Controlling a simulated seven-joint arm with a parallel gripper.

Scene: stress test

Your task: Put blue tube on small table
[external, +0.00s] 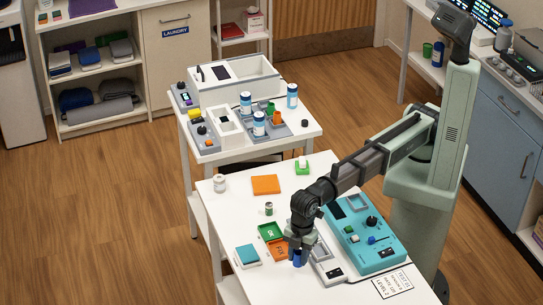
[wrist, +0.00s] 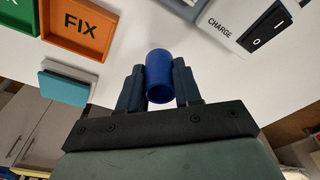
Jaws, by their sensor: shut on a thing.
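The blue tube (wrist: 159,76) is between the two dark fingers of my gripper (wrist: 159,84) in the wrist view. My gripper is shut on it. In the external view, the blue tube (external: 298,258) shows below my gripper (external: 299,247), over the front part of the long white table (external: 235,207). How far it is above the top is hard to tell. A smaller white table (external: 222,154) stands behind the long one, bearing a grey tray, boxes and several blue-and-white bottles.
An orange FIX tray (wrist: 78,27), a green tray (external: 270,231) and a teal block (external: 247,254) lie left of my gripper. A charge unit (external: 325,262) and a teal device (external: 367,236) are to the right. An orange pad (external: 266,184) and a white jar (external: 219,183) are farther back.

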